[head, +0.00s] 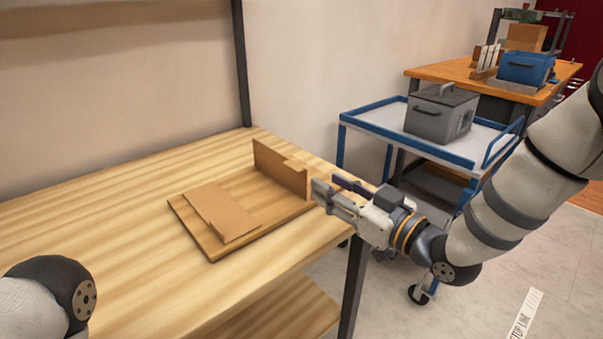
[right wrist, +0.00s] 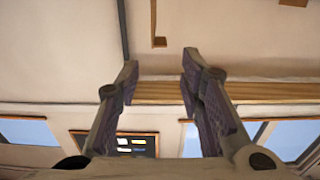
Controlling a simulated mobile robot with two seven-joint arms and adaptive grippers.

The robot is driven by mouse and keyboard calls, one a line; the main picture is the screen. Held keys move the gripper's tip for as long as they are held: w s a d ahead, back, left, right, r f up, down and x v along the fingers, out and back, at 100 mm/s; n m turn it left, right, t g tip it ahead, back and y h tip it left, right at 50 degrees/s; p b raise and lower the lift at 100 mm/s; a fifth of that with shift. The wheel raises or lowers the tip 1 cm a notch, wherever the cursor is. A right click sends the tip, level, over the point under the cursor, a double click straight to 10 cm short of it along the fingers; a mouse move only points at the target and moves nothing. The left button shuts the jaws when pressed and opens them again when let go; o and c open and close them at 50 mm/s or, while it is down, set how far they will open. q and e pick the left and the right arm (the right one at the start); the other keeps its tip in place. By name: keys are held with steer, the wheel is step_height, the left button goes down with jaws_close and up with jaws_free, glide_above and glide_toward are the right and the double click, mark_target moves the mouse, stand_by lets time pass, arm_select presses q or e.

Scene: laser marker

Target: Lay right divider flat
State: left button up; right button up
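A second brown panel (head: 222,212) lies flat on the tray's left part. My right gripper (head: 323,194) is just right of the upright divider's near end. Its fingers are apart in the right wrist view (right wrist: 160,65), with nothing seen between them. Whether a fingertip touches the divider cannot be told. My left gripper is out of view; only part of my left arm shows at the lower left.
The light wooden table (head: 90,235) has clear room left of the tray. A blue-framed cart (head: 385,128) with a grey lidded box (head: 440,112) stands beyond its right end. A farther workbench (head: 445,70) holds a blue bin (head: 527,68). A dark post (head: 240,60) rises behind the table.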

mark_target(301, 171)
steer(key=x, duration=0.9)
steer(key=shift+f+b, duration=0.1)
steer(key=shift+b, duration=0.3)
jaws_close()
